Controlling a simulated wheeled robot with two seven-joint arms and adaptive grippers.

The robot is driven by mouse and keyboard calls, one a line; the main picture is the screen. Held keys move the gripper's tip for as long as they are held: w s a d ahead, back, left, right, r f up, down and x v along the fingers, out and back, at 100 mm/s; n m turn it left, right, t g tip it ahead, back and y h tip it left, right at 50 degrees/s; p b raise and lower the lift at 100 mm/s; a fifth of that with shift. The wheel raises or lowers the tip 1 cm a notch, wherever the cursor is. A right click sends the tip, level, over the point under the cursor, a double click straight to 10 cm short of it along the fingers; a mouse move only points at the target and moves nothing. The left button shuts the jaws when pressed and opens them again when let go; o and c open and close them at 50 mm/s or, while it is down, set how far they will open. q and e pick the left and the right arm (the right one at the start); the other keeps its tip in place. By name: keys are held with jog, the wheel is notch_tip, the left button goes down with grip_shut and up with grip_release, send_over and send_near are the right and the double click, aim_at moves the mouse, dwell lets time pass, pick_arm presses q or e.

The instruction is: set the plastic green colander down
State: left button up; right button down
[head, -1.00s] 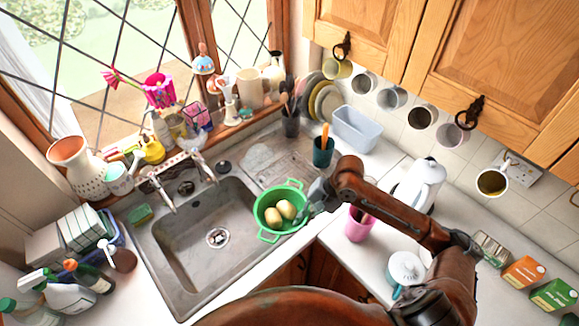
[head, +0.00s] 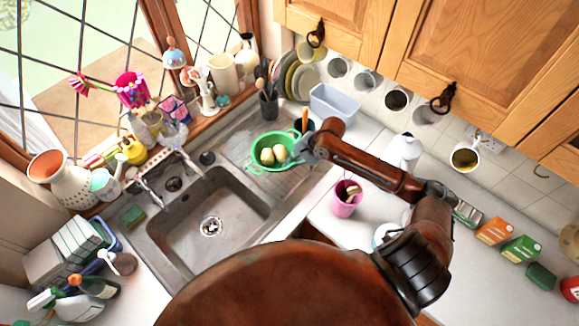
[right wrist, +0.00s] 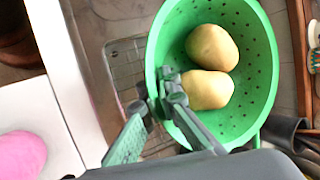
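The green plastic colander (head: 262,142) holds two yellowish potatoes (head: 267,157). It is over the ribbed drainboard (head: 236,123) at the right of the sink; I cannot tell whether it touches the drainboard. My right gripper (head: 303,149) is at its right side. In the right wrist view the gripper fingers (right wrist: 160,95) are closed on the near rim of the colander (right wrist: 247,100), with the potatoes (right wrist: 212,47) lying inside. The colander looks roughly level. The gripper hides part of its near side. My left gripper is not in view.
The steel sink basin (head: 180,235) is empty, left of the drainboard. A black utensil pot (head: 268,106) and a pale blue tub (head: 334,103) stand behind the colander. A pink cup (head: 345,205) stands on the counter to the right, with a white kettle (head: 406,151) beyond.

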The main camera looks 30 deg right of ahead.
jog(key=f, duration=0.1)
jog(key=w+d+f, duration=0.2)
jog(key=f, duration=0.1)
jog(key=shift+w, duration=0.25)
jog(key=shift+w+d+f, duration=0.15)
jog(key=shift+w+f, duration=0.15)
jog(key=shift+f, duration=0.15)
notch_tip(320, 180, down, 3)
jog(key=shift+w+d+f+p, duration=0.1)
jog(key=shift+f+p, duration=0.05)
jog(key=shift+p, duration=0.5)
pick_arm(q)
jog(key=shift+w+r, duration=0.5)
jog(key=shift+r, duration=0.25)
pick_arm(e)
jog(key=c, duration=2.7)
grip_release()
jog(key=shift+f, duration=0.15)
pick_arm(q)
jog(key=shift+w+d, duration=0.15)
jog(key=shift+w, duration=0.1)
pick_arm(e)
jog(key=o, duration=0.5)
jog(key=shift+o, duration=0.2)
